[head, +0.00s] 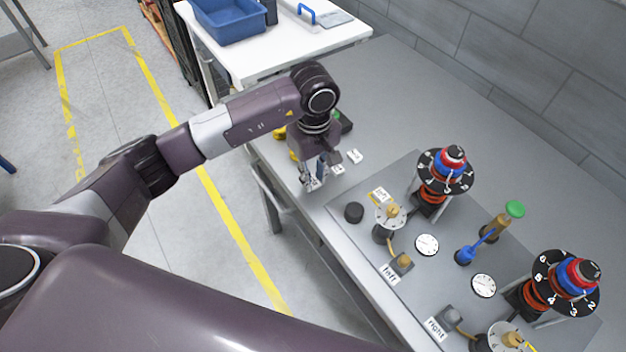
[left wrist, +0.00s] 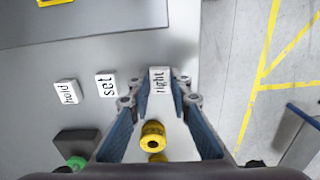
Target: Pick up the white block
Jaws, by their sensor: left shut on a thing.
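My left gripper (head: 311,182) reaches down at the left edge of the grey table. In the left wrist view the left gripper (left wrist: 160,92) has its blue-padded fingers shut on a white block (left wrist: 160,79) with "right" printed on it. I cannot tell whether this block still touches the table. Two other small white blocks lie beside it, one marked "set" (left wrist: 106,84) and one marked "hold" (left wrist: 66,92). In the head view they lie just right of the gripper, at the nearer block (head: 337,169) and the farther block (head: 355,156). My right gripper is in neither view.
A grey fixture plate (head: 340,210) with dials, knobs and labels lies to the right. A yellow cylindrical part (left wrist: 152,135) and a dark block with a green button (left wrist: 75,145) are close by. A white table (head: 260,62) with a blue bin (head: 228,22) stands behind.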

